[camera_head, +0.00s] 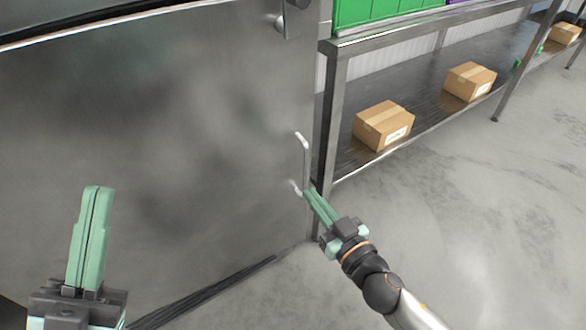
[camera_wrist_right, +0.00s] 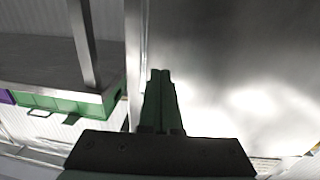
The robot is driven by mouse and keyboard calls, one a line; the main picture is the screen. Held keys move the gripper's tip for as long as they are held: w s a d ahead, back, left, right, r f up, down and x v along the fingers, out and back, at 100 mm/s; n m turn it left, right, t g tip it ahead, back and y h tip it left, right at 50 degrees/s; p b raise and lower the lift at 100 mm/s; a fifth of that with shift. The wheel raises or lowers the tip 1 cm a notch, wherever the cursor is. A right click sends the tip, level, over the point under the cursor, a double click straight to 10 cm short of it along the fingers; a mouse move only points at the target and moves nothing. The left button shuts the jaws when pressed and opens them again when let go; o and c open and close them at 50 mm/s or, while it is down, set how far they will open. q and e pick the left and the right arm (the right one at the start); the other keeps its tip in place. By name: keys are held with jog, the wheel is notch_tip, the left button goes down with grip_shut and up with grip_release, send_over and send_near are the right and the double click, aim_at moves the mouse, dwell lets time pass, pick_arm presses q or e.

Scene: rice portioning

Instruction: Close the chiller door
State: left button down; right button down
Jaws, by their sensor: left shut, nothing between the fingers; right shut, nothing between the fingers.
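The chiller door (camera_head: 150,130) is a large brushed-steel panel filling the left of the head view. A slim bar handle (camera_head: 306,155) is near its right edge. My right gripper (camera_head: 311,190) is shut and empty, its fingertips beside the handle's lower end; I cannot tell whether they touch. In the right wrist view, the shut fingers (camera_wrist_right: 160,75) point along the door's edge, with the steel door face (camera_wrist_right: 230,70) to the right. My left gripper (camera_head: 98,190) is shut and empty in front of the door's lower left part. Whether a gap remains at the door's edge is unclear.
A steel shelf rack (camera_head: 335,110) stands just right of the door, close to my right gripper. It holds cardboard boxes (camera_head: 383,125) below and a green crate (camera_head: 380,12) above. Another green crate (camera_wrist_right: 70,105) shows in the wrist view. The floor (camera_head: 480,220) at right is clear.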

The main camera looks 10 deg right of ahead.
aim_at(287, 162)
pick_arm(q)
jog(key=shift+r, duration=0.15)
pick_arm(e)
jog(key=shift+x, duration=4.4)
jog(key=shift+w, duration=0.1)
